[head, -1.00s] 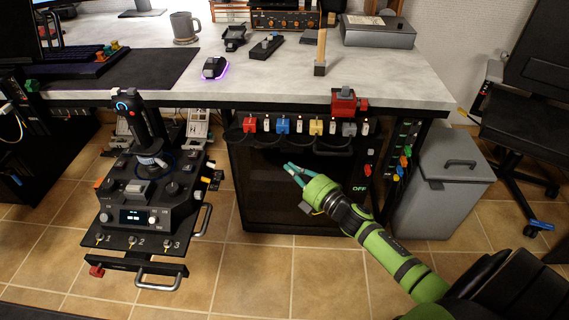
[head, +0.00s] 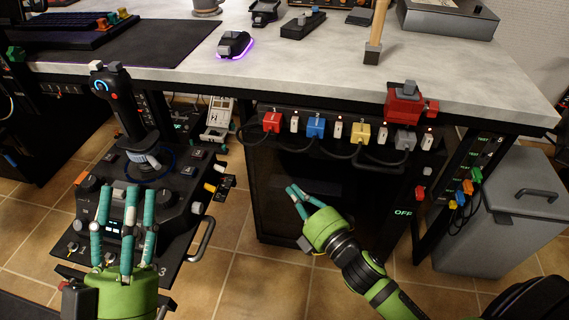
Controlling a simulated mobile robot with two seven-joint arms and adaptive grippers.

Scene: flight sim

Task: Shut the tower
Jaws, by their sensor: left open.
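The black tower (head: 270,205) stands on the floor under the desk, with a dark front and an OFF label (head: 403,212) at its right. I cannot tell whether its front is fully closed. My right gripper (head: 297,194) is in front of the dark front, with its teal fingers pointing up and left; I cannot tell whether it touches the tower or how far its fingers are apart. My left gripper (head: 127,195) is at the lower left, open and empty, fingers up, in front of the joystick console and left of the tower.
The joystick console (head: 150,185) stands left of the tower, partly hidden by my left gripper. Coloured plugs (head: 316,124) and cables run along the desk's underside. The desk top (head: 310,60) is overhead of the tower. A grey bin (head: 500,215) stands at the right.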

